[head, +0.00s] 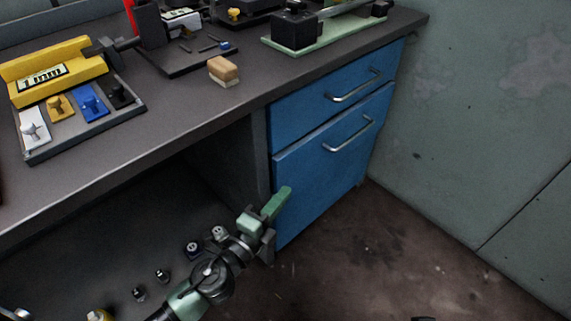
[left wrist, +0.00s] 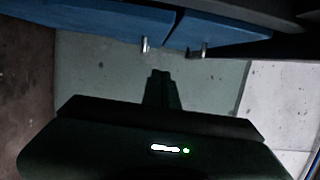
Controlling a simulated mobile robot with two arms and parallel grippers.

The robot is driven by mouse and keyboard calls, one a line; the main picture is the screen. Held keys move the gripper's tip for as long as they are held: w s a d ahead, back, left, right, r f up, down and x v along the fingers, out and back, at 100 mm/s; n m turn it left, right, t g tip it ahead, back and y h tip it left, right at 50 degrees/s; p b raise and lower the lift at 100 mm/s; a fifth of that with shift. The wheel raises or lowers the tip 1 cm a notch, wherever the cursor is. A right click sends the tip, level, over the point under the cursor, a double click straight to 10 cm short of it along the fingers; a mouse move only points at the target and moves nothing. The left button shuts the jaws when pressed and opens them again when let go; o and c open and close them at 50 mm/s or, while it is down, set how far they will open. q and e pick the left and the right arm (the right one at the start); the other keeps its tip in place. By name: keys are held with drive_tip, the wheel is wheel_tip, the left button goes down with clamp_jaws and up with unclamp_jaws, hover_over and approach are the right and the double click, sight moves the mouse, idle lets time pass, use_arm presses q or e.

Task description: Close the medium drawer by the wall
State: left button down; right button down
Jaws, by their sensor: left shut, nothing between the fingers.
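A blue drawer cabinet stands under the right end of the workbench, by the wall. Its upper drawer (head: 335,93) is shallower, and the larger drawer (head: 335,160) is below it. Each has a silver bar handle. The lower front seems to stand slightly proud of the upper one; how far it is out is hard to tell. My left gripper (head: 277,205) is shut and empty at the cabinet's lower left front edge; contact cannot be told. In the left wrist view the shut fingers (left wrist: 163,88) point toward the two blue fronts (left wrist: 90,18). My right gripper is not in view.
The grey workbench top (head: 180,125) overhangs the cabinet and carries a yellow device (head: 60,72), a tray of coloured switches and a tan block (head: 223,71). The green wall (head: 480,110) is close on the right.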

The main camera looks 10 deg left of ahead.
use_arm(q)
drive_tip(key=shift+w+d+p, duration=0.15)
drive_tip(key=shift+w+p, duration=0.05)
drive_tip(key=shift+w, duration=2.7)
drive_tip(key=shift+w+d+p, duration=0.15)
drive_tip(key=shift+w, duration=2.7)
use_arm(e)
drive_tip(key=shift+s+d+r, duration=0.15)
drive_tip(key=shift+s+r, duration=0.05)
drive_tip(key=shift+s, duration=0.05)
